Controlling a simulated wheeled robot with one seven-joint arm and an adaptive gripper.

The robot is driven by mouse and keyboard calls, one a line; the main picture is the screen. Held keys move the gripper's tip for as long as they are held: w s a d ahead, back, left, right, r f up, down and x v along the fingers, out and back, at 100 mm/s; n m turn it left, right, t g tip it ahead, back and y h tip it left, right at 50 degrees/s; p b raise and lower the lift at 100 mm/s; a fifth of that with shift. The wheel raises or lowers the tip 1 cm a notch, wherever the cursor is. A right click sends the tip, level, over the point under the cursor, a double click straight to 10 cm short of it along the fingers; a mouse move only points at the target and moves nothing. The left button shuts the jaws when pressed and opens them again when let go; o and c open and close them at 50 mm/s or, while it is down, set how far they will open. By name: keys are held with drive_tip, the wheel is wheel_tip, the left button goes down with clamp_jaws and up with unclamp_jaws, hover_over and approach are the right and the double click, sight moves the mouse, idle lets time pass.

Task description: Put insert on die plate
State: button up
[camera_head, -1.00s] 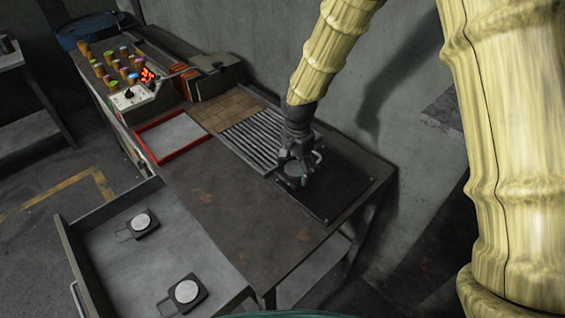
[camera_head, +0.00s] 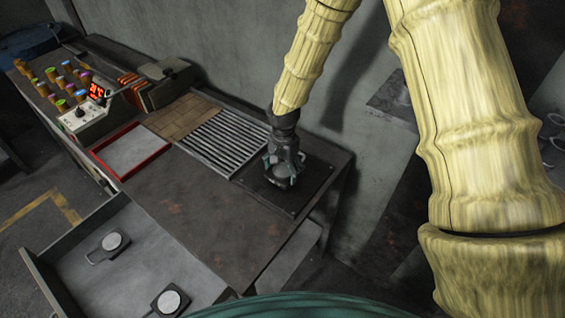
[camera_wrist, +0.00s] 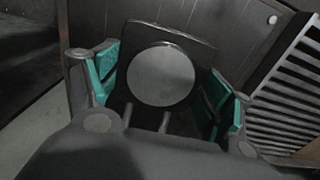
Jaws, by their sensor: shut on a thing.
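My gripper (camera_head: 283,172) is over the black die plate (camera_head: 305,197) at the right end of the workbench. In the wrist view its teal-padded fingers (camera_wrist: 164,92) are shut on an insert, a dark square block with a round grey disc (camera_wrist: 160,75) on top and a handle pointing towards the wrist. The die plate (camera_wrist: 237,25) shows behind the insert. I cannot tell whether the insert touches the plate. Two similar inserts (camera_head: 113,242) (camera_head: 169,302) lie apart in the open drawer.
A slatted grey rack (camera_head: 222,143) lies left of the die plate, and also shows in the wrist view (camera_wrist: 293,85). Beyond are brown bricks (camera_head: 180,115), a red-framed tray (camera_head: 131,150) and a control box (camera_head: 86,118). The bench front is clear. A wall stands behind.

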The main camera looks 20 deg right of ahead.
sight(284, 169)
drive_tip(key=shift+f, duration=0.65)
drive_tip(key=shift+f, duration=0.1)
drive_tip(key=o, duration=2)
drive_tip(key=shift+o, duration=0.2)
wheel_tip(284, 169, up, 12)
drive_tip(key=b, duration=0.4)
